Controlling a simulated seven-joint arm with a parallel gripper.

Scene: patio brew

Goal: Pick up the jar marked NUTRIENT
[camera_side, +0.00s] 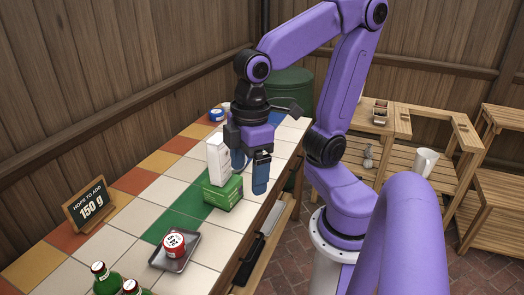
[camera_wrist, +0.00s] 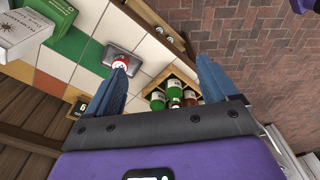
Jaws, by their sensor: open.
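No label reading NUTRIENT can be made out. A small jar with a blue lid (camera_side: 216,114) stands at the far end of the tiled counter, its label unreadable. A red and white jar (camera_side: 174,243) sits on a dark tray (camera_side: 190,258) near the front; its marking is too small to read surely. It also shows in the wrist view (camera_wrist: 121,61), partly behind a fingertip. My gripper (camera_side: 249,178) is open and empty, pointing down above the counter's right edge, beside the green box. In the wrist view its blue fingers (camera_wrist: 161,64) are spread apart.
A green box (camera_side: 223,194) and a white carton (camera_side: 217,160) stand close beside my gripper. A sign (camera_side: 89,205) reads hops to add 150 g. Green bottles (camera_side: 106,280) stand at the front, in a wooden crate (camera_wrist: 150,90). White tiles between sign and tray are clear.

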